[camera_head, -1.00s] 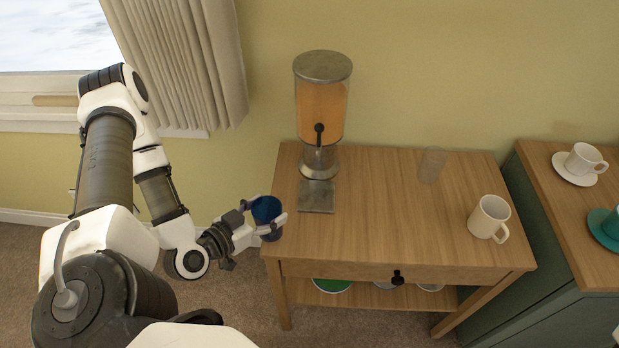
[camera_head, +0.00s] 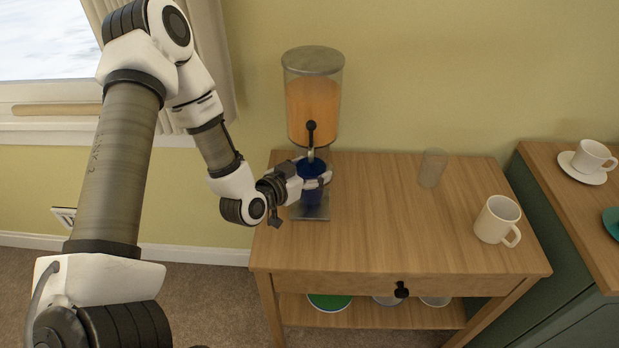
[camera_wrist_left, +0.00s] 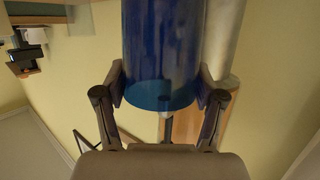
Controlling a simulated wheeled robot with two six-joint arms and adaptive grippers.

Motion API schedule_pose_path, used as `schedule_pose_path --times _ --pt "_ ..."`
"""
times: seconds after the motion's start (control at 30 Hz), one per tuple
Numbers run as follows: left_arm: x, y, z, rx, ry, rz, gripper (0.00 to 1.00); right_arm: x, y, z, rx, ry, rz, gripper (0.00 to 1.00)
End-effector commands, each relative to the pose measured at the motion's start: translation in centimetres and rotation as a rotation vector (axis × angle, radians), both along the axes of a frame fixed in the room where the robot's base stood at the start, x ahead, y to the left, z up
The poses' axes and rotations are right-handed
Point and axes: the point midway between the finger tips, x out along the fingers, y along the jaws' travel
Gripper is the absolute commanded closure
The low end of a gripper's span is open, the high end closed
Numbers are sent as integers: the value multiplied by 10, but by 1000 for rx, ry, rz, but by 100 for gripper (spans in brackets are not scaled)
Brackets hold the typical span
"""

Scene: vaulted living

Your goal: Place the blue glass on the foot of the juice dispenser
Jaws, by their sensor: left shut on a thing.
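The blue glass (camera_head: 312,180) is held by my left gripper (camera_head: 318,179) in front of the juice dispenser (camera_head: 312,100), under its black tap. The dispenser holds orange juice; its grey metal foot (camera_head: 312,212) sticks out towards me below the glass. I cannot tell whether the glass touches the foot. In the left wrist view the blue glass (camera_wrist_left: 162,50) sits between the two fingers (camera_wrist_left: 160,100), with part of the dispenser (camera_wrist_left: 183,122) behind it. My right gripper is not in view.
The wooden table (camera_head: 390,220) has a clear glass (camera_head: 432,168) and a cream mug (camera_head: 497,220) to the right of the dispenser. Dishes lie on its lower shelf. A green cabinet (camera_head: 545,215) with cups and saucers stands at the right. The table's middle is clear.

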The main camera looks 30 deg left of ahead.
Motion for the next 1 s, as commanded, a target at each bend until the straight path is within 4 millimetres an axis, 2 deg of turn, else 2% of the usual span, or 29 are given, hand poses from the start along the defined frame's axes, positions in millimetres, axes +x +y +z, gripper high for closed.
schedule_pose_path --times 0.03,0.1,0.4,0.43,0.5,0.9,1.0 --pt "-2 0 -12 1 7 0 73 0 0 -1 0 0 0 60" --pt "-3 0 -16 -2 5 1 73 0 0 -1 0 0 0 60" --pt "-3 0 -20 -2 3 1 73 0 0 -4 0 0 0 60" --pt "-3 0 -20 -2 4 1 27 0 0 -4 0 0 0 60" --pt "-3 0 -19 -2 4 1 6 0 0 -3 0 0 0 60" --pt "-4 1 -13 -2 4 2 6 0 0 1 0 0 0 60" --pt "-17 3 -11 -6 4 5 6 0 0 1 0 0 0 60"
